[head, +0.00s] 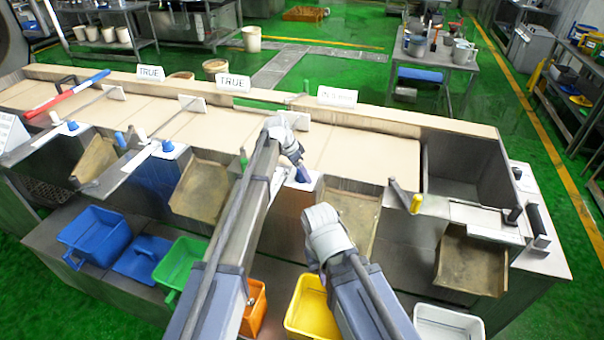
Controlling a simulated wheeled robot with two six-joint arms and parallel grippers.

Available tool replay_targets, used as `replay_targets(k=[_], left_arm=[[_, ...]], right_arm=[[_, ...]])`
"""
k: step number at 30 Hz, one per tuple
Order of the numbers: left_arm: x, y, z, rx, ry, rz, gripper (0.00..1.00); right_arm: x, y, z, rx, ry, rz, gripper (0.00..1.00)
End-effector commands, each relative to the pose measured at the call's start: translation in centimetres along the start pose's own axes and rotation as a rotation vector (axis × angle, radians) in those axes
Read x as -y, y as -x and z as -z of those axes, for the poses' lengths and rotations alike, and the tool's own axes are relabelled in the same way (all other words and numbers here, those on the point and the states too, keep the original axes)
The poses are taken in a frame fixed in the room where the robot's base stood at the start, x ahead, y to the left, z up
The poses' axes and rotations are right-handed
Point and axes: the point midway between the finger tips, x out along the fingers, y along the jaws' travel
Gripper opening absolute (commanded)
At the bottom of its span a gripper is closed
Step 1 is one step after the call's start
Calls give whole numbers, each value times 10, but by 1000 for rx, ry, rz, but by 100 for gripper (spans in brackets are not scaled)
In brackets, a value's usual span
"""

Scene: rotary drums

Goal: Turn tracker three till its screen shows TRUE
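The third screen (337,97) on the back rail shows small, faint lettering that I cannot read for certain; it does not look like TRUE. The two screens to its left, the first (150,73) and the second (233,82), read TRUE. A blue knob (302,174) stands on the white-topped post below the third screen. My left gripper (298,160) points down at this knob, at or just above it; contact and finger opening are unclear. My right gripper (318,214) is lower, in front of the bench, with its fingers hard to make out.
Other blue knobs (167,145) stand along the bench to the left. Blue (95,236), green (181,262) and yellow (308,309) bins sit below the chutes.

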Motion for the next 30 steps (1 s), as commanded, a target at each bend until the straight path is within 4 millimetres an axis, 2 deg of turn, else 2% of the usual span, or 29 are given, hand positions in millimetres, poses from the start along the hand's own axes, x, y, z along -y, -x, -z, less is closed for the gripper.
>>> replay_targets(k=[2,23,30], left_arm=[[0,0,0,0,0,0,78],[0,0,0,0,0,0,0],[0,0,0,0,19,8,0]], right_arm=[[0,0,0,0,0,0,0],[0,0,0,0,0,0,0],[0,0,0,0,0,0,0]])
